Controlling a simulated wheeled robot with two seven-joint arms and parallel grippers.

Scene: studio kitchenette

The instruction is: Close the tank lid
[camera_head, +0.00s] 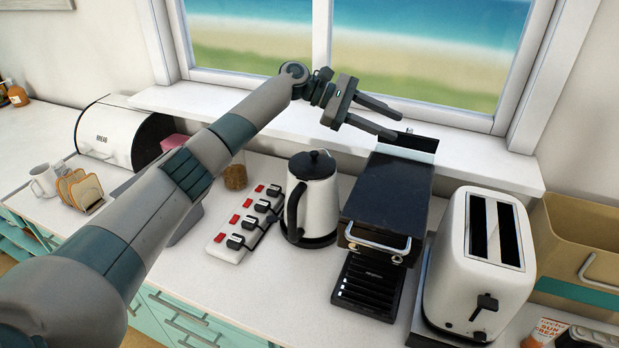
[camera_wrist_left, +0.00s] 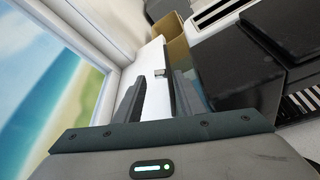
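The black coffee machine (camera_head: 388,190) stands on the counter below the window. At its back edge a dark panel, which looks like the tank lid (camera_head: 412,146), stands raised with a small knob on its top edge. My left gripper (camera_head: 398,124) is open and empty, just above and to the left of that lid. In the left wrist view my gripper (camera_wrist_left: 158,76) has its two fingers apart, with a small grey knob (camera_wrist_left: 159,72) showing between the tips. Whether a finger touches the lid I cannot tell. My right gripper is not in view.
A kettle (camera_head: 313,198) and a power strip (camera_head: 243,226) stand left of the machine. A white toaster (camera_head: 478,262) and a tan box (camera_head: 581,240) are to its right. The window sill (camera_head: 480,161) runs close behind.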

